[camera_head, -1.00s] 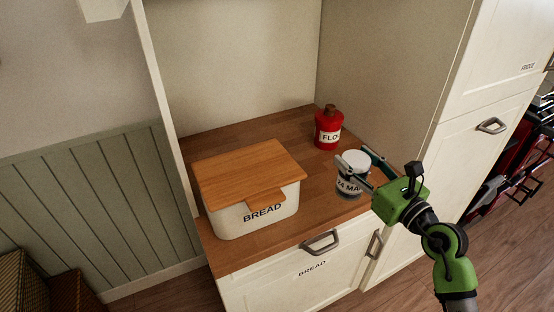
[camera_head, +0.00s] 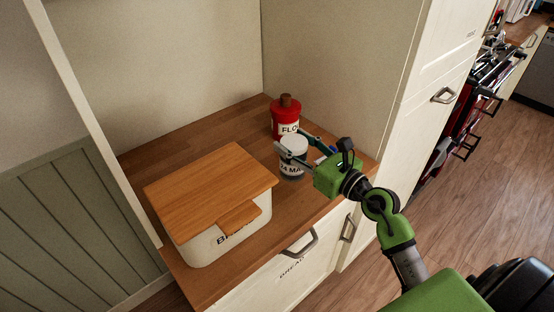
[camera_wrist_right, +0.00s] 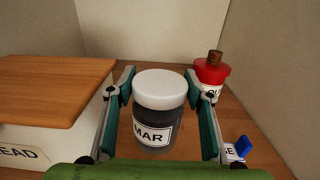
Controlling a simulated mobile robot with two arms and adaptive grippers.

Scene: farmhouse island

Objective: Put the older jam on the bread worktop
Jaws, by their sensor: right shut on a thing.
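A dark jam jar (camera_head: 292,166) with a white lid and a label reading "24 MAR" is on or just above the wooden bread worktop (camera_head: 190,141); I cannot tell if its base touches. My right gripper (camera_head: 291,150) is shut on it, one finger on each side. In the right wrist view the upright jar (camera_wrist_right: 157,112) sits between the fingers of the gripper (camera_wrist_right: 160,100), its label partly readable as "MAR". My left gripper is not in view.
A white bread bin (camera_head: 232,237) with a wooden lid stands left of the jar. A red flour canister (camera_head: 285,121) stands close behind it. A small blue item (camera_wrist_right: 243,146) with a white label lies to the right. Cabinet walls enclose the back and right.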

